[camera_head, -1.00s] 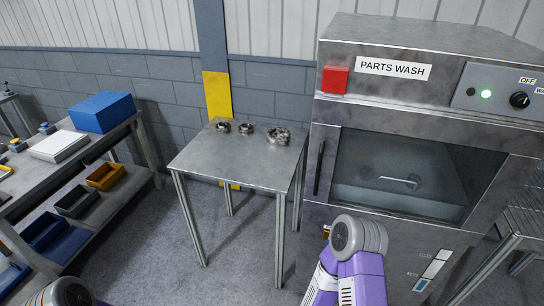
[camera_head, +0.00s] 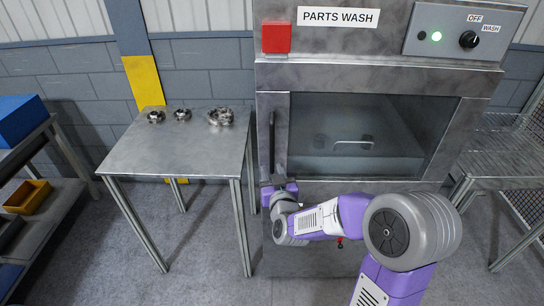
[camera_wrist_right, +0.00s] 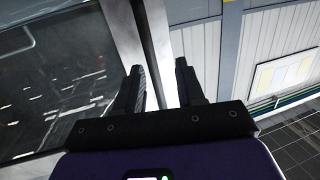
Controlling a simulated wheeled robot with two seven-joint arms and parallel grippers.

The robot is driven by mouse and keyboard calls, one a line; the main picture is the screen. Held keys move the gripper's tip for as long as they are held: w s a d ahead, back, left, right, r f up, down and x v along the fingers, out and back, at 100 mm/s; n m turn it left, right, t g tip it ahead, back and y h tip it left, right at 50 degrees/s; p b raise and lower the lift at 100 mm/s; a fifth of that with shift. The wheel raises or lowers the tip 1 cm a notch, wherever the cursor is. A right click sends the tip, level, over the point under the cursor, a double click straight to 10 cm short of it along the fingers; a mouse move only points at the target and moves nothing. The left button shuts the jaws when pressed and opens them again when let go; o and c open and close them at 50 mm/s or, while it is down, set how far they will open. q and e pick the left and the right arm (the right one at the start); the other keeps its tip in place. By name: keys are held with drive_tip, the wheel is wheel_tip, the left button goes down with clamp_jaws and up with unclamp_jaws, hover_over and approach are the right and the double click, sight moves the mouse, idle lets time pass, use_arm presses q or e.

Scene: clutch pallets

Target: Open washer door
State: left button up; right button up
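The washer door (camera_head: 275,130) is a grey metal frame around a dark window and looks closed in the head view. Its dark vertical handle (camera_head: 271,140) is on the door's left side. My right gripper (camera_head: 277,186) is at the handle's lower end. In the right wrist view my right gripper (camera_wrist_right: 160,85) has its two fingers apart. A long dark bar (camera_wrist_right: 150,35), which looks like the handle, runs down toward the gap between them. I cannot tell whether the fingers touch it. My left gripper is not in view.
A steel table (camera_head: 180,150) with several metal parts stands left of the washer. A red box (camera_head: 276,37) and the OFF/WASH knob (camera_head: 469,39) are above the door. A wire rack (camera_head: 495,145) stands to the right. The floor between table and washer is narrow.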

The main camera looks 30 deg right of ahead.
sight(272, 151)
drive_tip(key=shift+t+h, duration=0.3)
drive_tip(key=shift+h, duration=0.1)
drive_tip(key=w+d, duration=0.1)
drive_tip(key=w, duration=0.1)
drive_tip(key=w+d+r, duration=0.1)
drive_tip(key=w, duration=0.1)
drive_tip(key=w+d+r, duration=0.1)
drive_tip(key=w, duration=0.1)
drive_tip(key=shift+w+d+r, duration=0.25)
drive_tip(key=shift+w+d, duration=0.1)
drive_tip(key=shift+d, duration=0.05)
clamp_jaws()
